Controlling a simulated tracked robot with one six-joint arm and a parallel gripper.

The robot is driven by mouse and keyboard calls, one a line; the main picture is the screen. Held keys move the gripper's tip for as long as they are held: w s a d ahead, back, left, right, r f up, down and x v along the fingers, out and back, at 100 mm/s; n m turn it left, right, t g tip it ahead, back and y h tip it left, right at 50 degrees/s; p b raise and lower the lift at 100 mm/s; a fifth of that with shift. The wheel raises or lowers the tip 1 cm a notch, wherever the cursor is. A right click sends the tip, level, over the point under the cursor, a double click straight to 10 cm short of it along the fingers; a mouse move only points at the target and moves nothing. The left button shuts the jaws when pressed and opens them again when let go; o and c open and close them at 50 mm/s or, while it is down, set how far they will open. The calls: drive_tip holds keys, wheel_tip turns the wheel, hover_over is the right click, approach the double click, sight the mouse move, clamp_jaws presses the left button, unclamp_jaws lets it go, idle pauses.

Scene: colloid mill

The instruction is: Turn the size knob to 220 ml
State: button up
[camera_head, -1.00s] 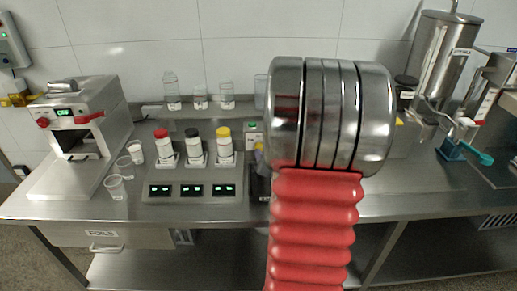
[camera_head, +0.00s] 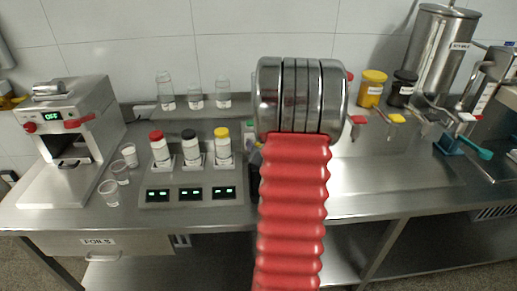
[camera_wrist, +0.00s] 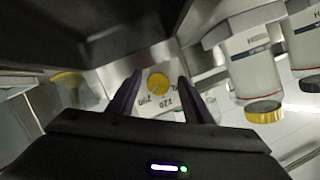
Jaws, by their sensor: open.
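The size knob (camera_wrist: 158,84) is a round yellow dial on a pale plate in the wrist view. The marking 220 (camera_wrist: 167,103) is printed beside it, near the lower right of the dial. A thin dark line crosses the knob, but its exact setting is hard to tell. My gripper (camera_wrist: 159,78) is open, its two dark fingers on either side of the knob in the picture. I cannot tell whether they touch it. In the head view my arm hides the gripper and the knob.
In the head view, a dispenser with several capped bottles (camera_head: 192,148) stands left of my arm.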

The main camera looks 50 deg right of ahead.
drive_tip(key=shift+s, duration=0.15)
drive_tip(key=shift+c, duration=0.5)
drive_tip(key=shift+d, duration=0.15)
drive_tip(key=c, duration=0.9)
drive_tip(key=shift+c, duration=0.3)
drive_tip(key=n+g+h, duration=0.1)
drive_tip(key=n+g, duration=0.1)
drive_tip(key=n, duration=0.1)
drive_tip(key=shift+a, duration=0.2)
drive_tip(key=shift+w+a+n+g+h, duration=0.15)
drive_tip(key=shift+n+g+h, duration=0.45)
drive_tip(key=shift+n, duration=0.6)
drive_tip(key=shift+w+d+n+g+h, duration=0.15)
drive_tip(key=shift+n+g+h, duration=0.4)
drive_tip(key=shift+n, duration=0.65)
drive_tip(key=shift+a, duration=0.15)
drive_tip(key=o, duration=1.1)
drive_tip(key=shift+c, duration=0.2)
